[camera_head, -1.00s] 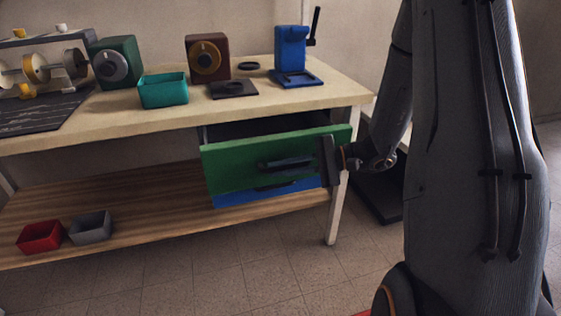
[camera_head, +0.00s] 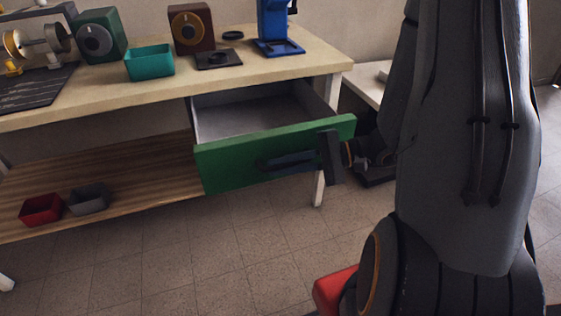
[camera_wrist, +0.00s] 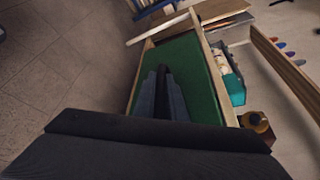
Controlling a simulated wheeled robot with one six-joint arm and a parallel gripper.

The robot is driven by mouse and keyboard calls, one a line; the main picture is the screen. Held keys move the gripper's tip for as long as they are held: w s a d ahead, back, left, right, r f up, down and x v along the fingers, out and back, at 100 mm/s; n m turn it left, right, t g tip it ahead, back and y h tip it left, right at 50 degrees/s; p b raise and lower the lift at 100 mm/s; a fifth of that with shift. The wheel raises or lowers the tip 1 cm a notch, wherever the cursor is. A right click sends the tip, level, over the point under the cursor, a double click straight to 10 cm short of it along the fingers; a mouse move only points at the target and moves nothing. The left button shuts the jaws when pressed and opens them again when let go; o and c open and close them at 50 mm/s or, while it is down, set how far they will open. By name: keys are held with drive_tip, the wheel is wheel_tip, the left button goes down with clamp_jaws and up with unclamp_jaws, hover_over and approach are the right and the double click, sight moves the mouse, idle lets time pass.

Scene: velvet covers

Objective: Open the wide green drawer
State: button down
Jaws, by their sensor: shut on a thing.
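The wide green drawer (camera_head: 225,168) is pulled well out from under the workbench top, and its grey interior (camera_head: 240,112) shows and looks empty. Its dark bar handle (camera_head: 285,162) runs across the front. My gripper (camera_head: 318,157) is at the right part of the handle and shut on it. In the wrist view the green front (camera_wrist: 193,72) lies ahead of my gripper (camera_wrist: 163,100), whose dark fingers reach to it. The fingers hide part of the handle.
The workbench top (camera_head: 110,95) carries a teal bin (camera_head: 149,63), a green box with a dial (camera_head: 101,36), a brown box with a dial (camera_head: 190,28) and a blue press (camera_head: 278,30). Red (camera_head: 41,209) and grey bins (camera_head: 89,198) sit on the lower shelf. Floor in front is clear.

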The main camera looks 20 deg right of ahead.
drive_tip(key=c, duration=2.1)
unclamp_jaws()
drive_tip(key=shift+p+v, duration=0.3)
drive_tip(key=shift+v, duration=3.6)
